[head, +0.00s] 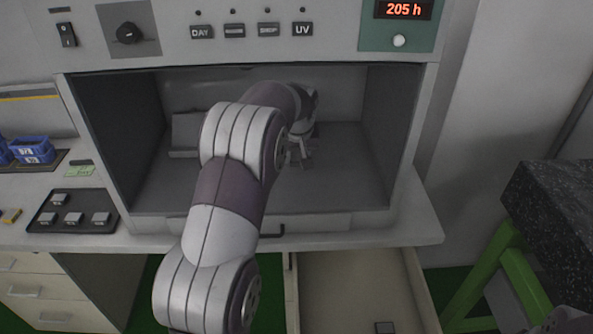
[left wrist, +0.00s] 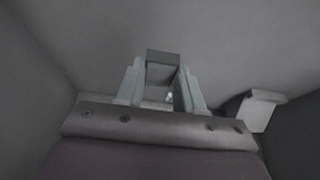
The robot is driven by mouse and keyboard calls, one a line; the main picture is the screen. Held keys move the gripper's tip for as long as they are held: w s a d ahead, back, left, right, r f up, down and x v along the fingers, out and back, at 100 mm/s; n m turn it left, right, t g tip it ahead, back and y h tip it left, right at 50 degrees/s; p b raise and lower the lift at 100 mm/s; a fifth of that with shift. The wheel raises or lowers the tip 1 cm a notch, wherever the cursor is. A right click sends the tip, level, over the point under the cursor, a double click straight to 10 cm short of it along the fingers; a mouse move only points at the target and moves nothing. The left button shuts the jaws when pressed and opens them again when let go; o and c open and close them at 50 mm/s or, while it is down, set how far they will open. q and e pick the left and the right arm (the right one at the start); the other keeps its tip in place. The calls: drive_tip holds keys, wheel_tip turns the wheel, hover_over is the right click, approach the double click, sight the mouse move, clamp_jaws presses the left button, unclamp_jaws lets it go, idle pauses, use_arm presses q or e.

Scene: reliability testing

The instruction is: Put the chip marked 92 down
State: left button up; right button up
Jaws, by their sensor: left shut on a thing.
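My left arm reaches into the open test chamber (head: 350,180). My left gripper (head: 302,152) is low inside it, partly hidden behind my own arm. In the left wrist view, its two fingers (left wrist: 162,90) are shut on a small dark grey block-shaped chip (left wrist: 163,68). I cannot read any number on the chip, nor tell whether it touches the chamber floor. In the head view I cannot make the chip out. My right gripper is not in view.
A pale block-like fixture (head: 186,134) stands at the chamber's left; the floor to the right is clear. Outside are a black tray (head: 48,226) with several chips, blue bins (head: 34,150), and an open drawer (head: 350,285) holding a small dark block (head: 384,327). The display (head: 403,10) reads 205 h.

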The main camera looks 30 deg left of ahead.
sight(297, 181)
use_arm(q)
wheel_tip(297, 181, down, 7)
drive_tip(key=shift+r+b, duration=0.2)
drive_tip(key=shift+b, duration=0.2)
drive_tip(key=shift+w+a+f, duration=0.1)
drive_tip(key=shift+w+f, duration=0.1)
drive_tip(key=shift+f, duration=0.05)
drive_tip(key=shift+s, duration=0.1)
